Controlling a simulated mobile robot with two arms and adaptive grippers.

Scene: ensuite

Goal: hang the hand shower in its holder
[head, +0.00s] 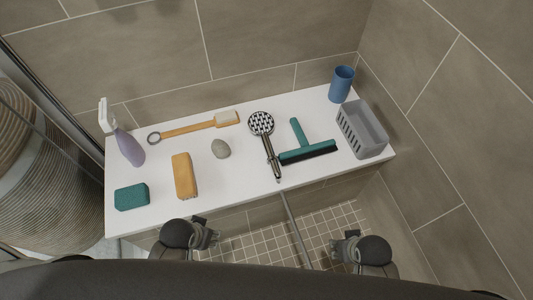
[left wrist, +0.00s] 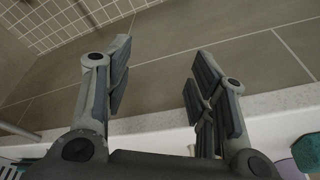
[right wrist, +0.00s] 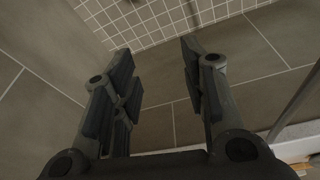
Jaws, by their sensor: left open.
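The hand shower (head: 263,128) lies on the white bench ledge, its dark-dotted round head toward the wall and its handle toward the front edge. Its grey hose (head: 294,228) runs from the handle over the edge to the tiled floor. The holder is not visible in any view. My left gripper (head: 212,236) is in front of the ledge, left of the hose; its spread, empty fingers show in the left wrist view (left wrist: 160,62). My right gripper (head: 340,246) is in front of the ledge, right of the hose; its fingers are also apart and empty in the right wrist view (right wrist: 158,62).
On the ledge (head: 225,190) are a green squeegee (head: 308,150) close right of the shower, a grey basket (head: 362,130), a blue cup (head: 341,84), a stone (head: 220,148), a wooden brush (head: 190,128), a yellow sponge (head: 184,176), a green sponge (head: 131,196) and a spray bottle (head: 128,146).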

